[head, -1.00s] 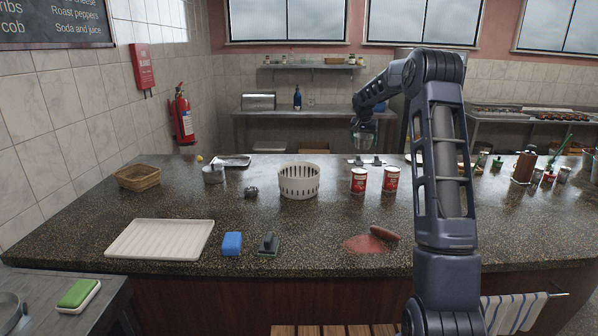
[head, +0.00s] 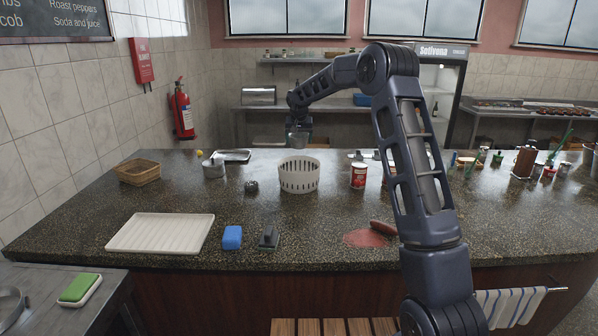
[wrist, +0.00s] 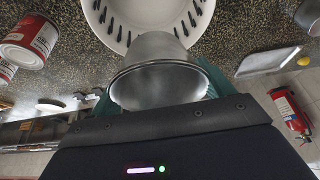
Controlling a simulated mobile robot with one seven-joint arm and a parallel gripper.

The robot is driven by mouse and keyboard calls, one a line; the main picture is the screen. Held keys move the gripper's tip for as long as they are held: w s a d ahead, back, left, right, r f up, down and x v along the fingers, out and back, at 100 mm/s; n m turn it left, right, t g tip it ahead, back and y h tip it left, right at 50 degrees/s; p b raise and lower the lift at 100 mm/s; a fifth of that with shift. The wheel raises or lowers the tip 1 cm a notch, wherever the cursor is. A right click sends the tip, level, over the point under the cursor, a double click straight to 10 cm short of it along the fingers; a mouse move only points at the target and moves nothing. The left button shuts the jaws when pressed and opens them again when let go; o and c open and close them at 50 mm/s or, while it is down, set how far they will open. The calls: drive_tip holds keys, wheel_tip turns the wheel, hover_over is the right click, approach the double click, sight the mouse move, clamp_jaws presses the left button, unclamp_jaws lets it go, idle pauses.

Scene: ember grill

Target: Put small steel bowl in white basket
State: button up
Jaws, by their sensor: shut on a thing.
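The white basket (head: 299,175) stands on the dark speckled counter, round with slotted sides. In the wrist view its rim and inside (wrist: 150,14) show at the top. My gripper (head: 299,138) is above and just behind the basket in the head view. It is shut on the small steel bowl (wrist: 152,85), with greenish fingers on both sides of it. In the wrist view the bowl overlaps the basket's near edge. The bowl is small and partly hidden by the gripper in the head view.
Red-labelled cans (head: 359,176) stand right of the basket, one partly behind my arm. A small dark object (head: 252,187) and a metal pot (head: 214,168) are to its left. A wicker basket (head: 138,172) and white tray (head: 161,233) lie farther left.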

wheel_tip(320, 180, down, 19)
drive_tip(key=shift+r, duration=0.2)
idle(0.4)
drive_tip(key=shift+f, duration=0.15)
drive_tip(key=o, duration=1)
drive_tip(key=shift+c, duration=0.2)
